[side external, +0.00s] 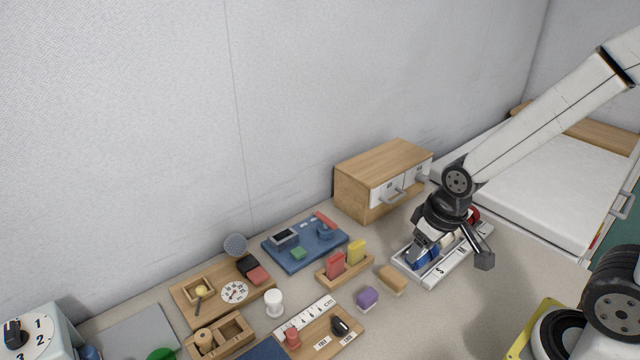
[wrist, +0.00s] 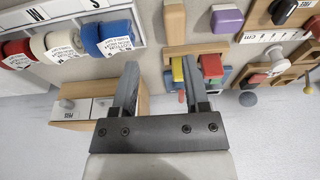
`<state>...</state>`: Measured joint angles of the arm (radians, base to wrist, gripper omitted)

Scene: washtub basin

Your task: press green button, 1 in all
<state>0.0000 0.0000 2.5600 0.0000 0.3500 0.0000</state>
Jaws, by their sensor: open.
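Two green things show in the side view, and I cannot tell for certain which is the button. One is a green round dome (side external: 162,354) at the bottom left, partly cut off by the picture's lower edge. The other is a small green block (side external: 299,253) on a blue board (side external: 275,258) near the wall. My gripper (side external: 450,256) is open, far to the right of both, above a white lettered tray (side external: 458,268). In the wrist view, the open fingers (wrist: 159,66) have nothing between them. No green button is clear in that view.
A wooden drawer cabinet (side external: 365,176) stands behind my gripper. Red and yellow blocks in a wooden holder (side external: 345,270), a purple block (side external: 367,297) and a tan block (side external: 391,279) lie left of the tray. A numbered dial box (side external: 45,333) stands far left.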

